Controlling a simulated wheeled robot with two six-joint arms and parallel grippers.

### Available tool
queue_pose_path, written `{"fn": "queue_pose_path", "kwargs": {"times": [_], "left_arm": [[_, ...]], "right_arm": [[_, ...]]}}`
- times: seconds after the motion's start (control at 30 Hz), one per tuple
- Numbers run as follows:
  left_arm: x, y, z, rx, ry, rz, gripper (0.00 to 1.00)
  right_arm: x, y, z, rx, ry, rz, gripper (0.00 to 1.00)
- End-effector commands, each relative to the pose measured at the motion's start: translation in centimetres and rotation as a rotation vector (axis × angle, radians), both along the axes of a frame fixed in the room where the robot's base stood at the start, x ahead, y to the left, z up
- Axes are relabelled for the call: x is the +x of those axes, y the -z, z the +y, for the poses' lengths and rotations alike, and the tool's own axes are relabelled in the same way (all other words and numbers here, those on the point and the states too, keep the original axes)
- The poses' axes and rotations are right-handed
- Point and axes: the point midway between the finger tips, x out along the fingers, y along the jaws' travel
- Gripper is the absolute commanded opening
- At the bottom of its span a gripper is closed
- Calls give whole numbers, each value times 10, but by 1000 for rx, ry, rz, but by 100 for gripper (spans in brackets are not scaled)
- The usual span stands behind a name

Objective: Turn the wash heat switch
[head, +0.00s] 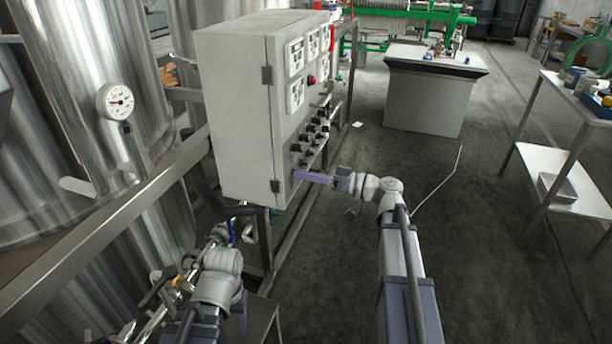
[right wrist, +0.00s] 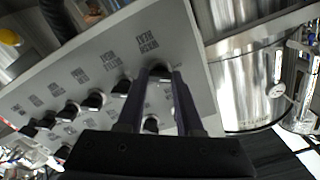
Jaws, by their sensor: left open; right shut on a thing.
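The control cabinet (head: 235,115) is a grey box whose front panel carries rows of black switch knobs (head: 318,128). My right gripper (head: 308,177) is at the lower near corner of this panel. In the right wrist view, the fingers of my right gripper (right wrist: 162,85) are shut on a black switch knob (right wrist: 160,71) at the end of a row. Another black knob (right wrist: 152,124) shows between the fingers, nearer the palm. My left gripper (head: 218,236) is open, low beside the cabinet, away from the switches.
A steel tank with a dial gauge (head: 118,101) stands at the left, behind a metal rail (head: 100,215). A red button (head: 311,80) and white display units are higher on the panel. The floor (head: 480,230) right of my right arm is clear. A shelved table (head: 570,185) stands farther right.

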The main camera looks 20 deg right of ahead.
Motion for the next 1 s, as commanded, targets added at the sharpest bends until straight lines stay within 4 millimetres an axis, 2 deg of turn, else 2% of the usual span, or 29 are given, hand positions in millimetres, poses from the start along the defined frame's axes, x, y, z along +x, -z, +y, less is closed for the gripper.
{"fn": "queue_pose_path", "kwargs": {"times": [0.03, 0.2, 0.63, 1.0], "left_arm": [[0, 0, 0, 0, 0, 0, 61], [0, 0, 0, 0, 0, 0, 61], [0, 0, 0, 0, 0, 0, 61], [0, 0, 0, 0, 0, 0, 61]], "right_arm": [[0, 0, 0, 0, 0, 0, 18], [0, 0, 0, 0, 0, 0, 0], [0, 0, 0, 19, 0, 28, 0], [0, 0, 0, 160, 0, 237, 0]]}}
